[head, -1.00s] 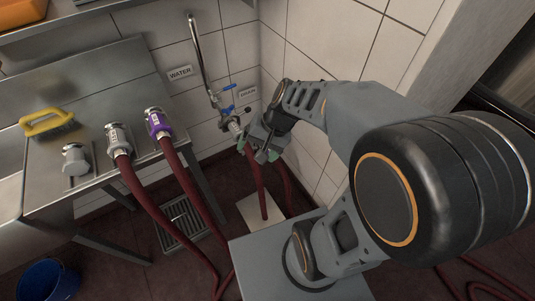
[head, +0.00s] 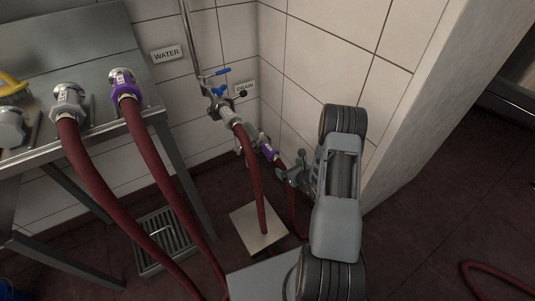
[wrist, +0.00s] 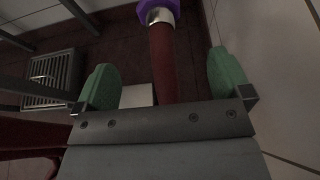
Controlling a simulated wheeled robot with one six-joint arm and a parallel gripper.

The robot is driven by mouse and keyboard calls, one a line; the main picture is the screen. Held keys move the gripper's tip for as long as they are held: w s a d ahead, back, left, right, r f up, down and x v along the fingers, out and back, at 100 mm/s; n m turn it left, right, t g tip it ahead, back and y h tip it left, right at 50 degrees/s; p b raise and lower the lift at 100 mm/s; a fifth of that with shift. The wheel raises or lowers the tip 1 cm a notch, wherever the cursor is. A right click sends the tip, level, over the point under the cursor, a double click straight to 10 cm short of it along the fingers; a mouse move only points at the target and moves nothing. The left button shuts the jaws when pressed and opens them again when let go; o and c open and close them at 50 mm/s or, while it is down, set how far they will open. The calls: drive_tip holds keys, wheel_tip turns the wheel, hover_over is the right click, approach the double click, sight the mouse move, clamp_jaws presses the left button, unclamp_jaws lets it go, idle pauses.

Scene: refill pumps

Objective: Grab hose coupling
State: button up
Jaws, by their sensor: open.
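A hose coupling with a purple ring (head: 268,152) hangs at the lower outlet by the wall, with a red hose running down from it. It also shows at the top of the wrist view (wrist: 158,10). My gripper (head: 284,176) is just below and to the right of it in the head view. In the wrist view my gripper (wrist: 164,78) is open, with green fingers on both sides of the red hose (wrist: 162,62) and clear gaps. A grey coupling (head: 231,116) sits on the valve. A grey coupling (head: 68,100) and a purple coupling (head: 124,84) rest at the bench.
The tiled wall (head: 330,60) and its corner are close to my gripper. The blue-handled valve (head: 215,90) is above left. Red hoses cross the floor, with a drain grate (head: 165,240) and a pale floor plate (head: 258,229) below.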

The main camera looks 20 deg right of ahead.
sight(278, 159)
drive_tip(key=b+x, duration=0.4)
drive_tip(key=x, duration=0.8)
drive_tip(key=shift+w+a+f, duration=0.1)
drive_tip(key=shift+w+f, duration=0.05)
drive_tip(key=shift+c, duration=0.2)
drive_tip(key=c, duration=1.2)
